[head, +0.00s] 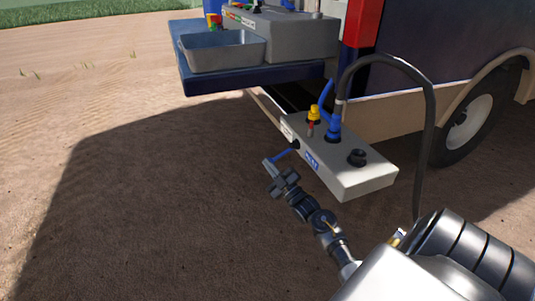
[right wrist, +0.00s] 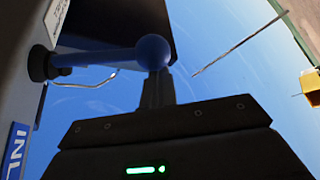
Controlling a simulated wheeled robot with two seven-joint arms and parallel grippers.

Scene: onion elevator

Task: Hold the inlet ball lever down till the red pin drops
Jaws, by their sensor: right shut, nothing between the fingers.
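The inlet ball lever is a blue rod (head: 284,154) sticking out from the left side of a grey box (head: 345,177) with a blue label (head: 312,163). In the right wrist view its blue ball (right wrist: 152,52) sits right at the tips of my right gripper (right wrist: 156,82). The fingers are shut with nothing between them and overlap the ball's edge; I cannot tell whether they press on it. In the head view my right gripper (head: 272,168) is at the lever's outer end. A small red pin (head: 310,129) stands up on the box top, beside a yellow fitting (head: 314,114). My left gripper is out of view.
A blue fitting (head: 333,127) and a black knob (head: 357,157) stand on the box. A black hose (head: 429,110) arches over its right side. A grey tray (head: 222,50) sits on a blue shelf (head: 205,84) behind. A wheel (head: 470,120) is at right. Bare ground lies left.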

